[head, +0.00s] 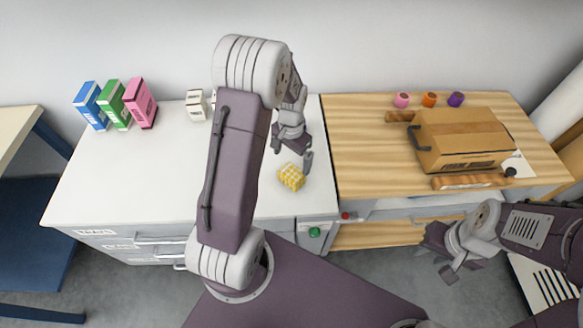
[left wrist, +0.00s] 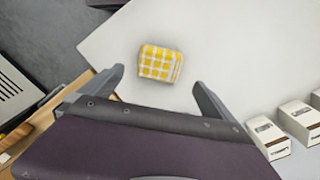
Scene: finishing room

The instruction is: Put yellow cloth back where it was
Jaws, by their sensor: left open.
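The yellow and white checked cloth (head: 291,177), folded into a small block, lies on the white countertop (head: 120,185) near its right side. My left gripper (head: 293,154) is open and empty, just behind the cloth in the head view. In the left wrist view the cloth (left wrist: 160,63) lies beyond the two spread fingertips (left wrist: 160,85), roughly between them and not gripped. My right gripper (head: 440,262) is open and empty, low in front of the wooden bench.
Blue (head: 91,105), green (head: 114,104) and pink (head: 140,102) boxes stand at the counter's back left. Small white boxes (head: 197,105) stand behind my left arm. The wooden bench (head: 350,150) holds a cardboard box (head: 462,138), tape rolls (head: 429,100) and a wooden piece (head: 466,181).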

